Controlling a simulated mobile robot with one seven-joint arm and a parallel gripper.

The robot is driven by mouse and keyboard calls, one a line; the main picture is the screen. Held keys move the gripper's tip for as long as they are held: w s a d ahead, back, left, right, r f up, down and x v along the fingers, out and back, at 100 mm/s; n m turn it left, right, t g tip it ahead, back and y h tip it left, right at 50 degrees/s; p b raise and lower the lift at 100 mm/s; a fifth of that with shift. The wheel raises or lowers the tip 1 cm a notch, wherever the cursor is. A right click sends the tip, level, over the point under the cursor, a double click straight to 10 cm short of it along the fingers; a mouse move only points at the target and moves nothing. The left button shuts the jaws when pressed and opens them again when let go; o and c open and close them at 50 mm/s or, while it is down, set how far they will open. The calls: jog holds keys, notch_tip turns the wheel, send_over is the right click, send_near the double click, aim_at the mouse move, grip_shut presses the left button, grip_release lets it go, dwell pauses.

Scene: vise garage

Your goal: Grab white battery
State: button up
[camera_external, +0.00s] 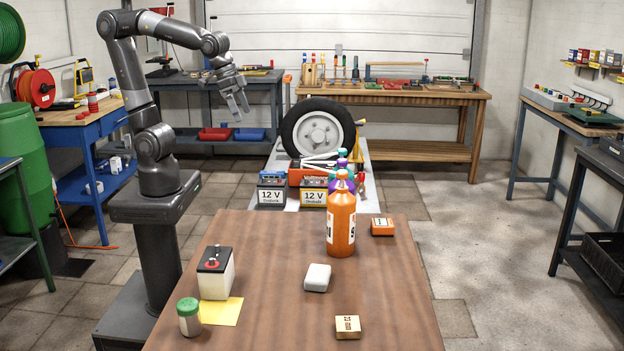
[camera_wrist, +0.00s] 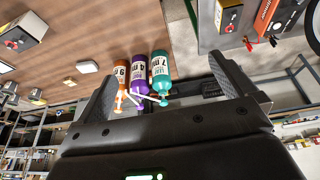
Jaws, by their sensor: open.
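The white battery (camera_external: 216,275) stands upright on the near left of the brown table. It has a white body, a black top and a red spot on top. My gripper (camera_external: 240,106) is raised far behind the table, well above and away from the battery. Its fingers are apart with nothing held. In the wrist view my gripper (camera_wrist: 165,82) shows its two dark fingers spread to either side of the bottles, which lie beyond them.
An orange bottle (camera_external: 341,222), a white block (camera_external: 317,278), a green-lidded jar (camera_external: 189,317) and a yellow sheet (camera_external: 222,312) are on the table (camera_external: 270,325). The table's right side has free room.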

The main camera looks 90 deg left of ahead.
jog(key=w+d+f+g, duration=0.1)
jog(key=w+d, duration=0.2)
jog(key=d, duration=0.4)
jog(key=w+d+f, duration=0.2)
jog(key=w+d, duration=0.1)
jog(key=d, duration=0.3)
jog(key=g, duration=0.3)
send_over(215, 257)
notch_tip(215, 257, down, 14)
jog(key=shift+f, duration=0.1)
notch_tip(215, 257, down, 5)
jog(key=shift+s+d+f, duration=0.15)
jog(key=shift+f, duration=2.9)
jog(key=c, duration=1.3)
jog(key=shift+r, duration=0.15)
jog(key=shift+c, duration=0.4)
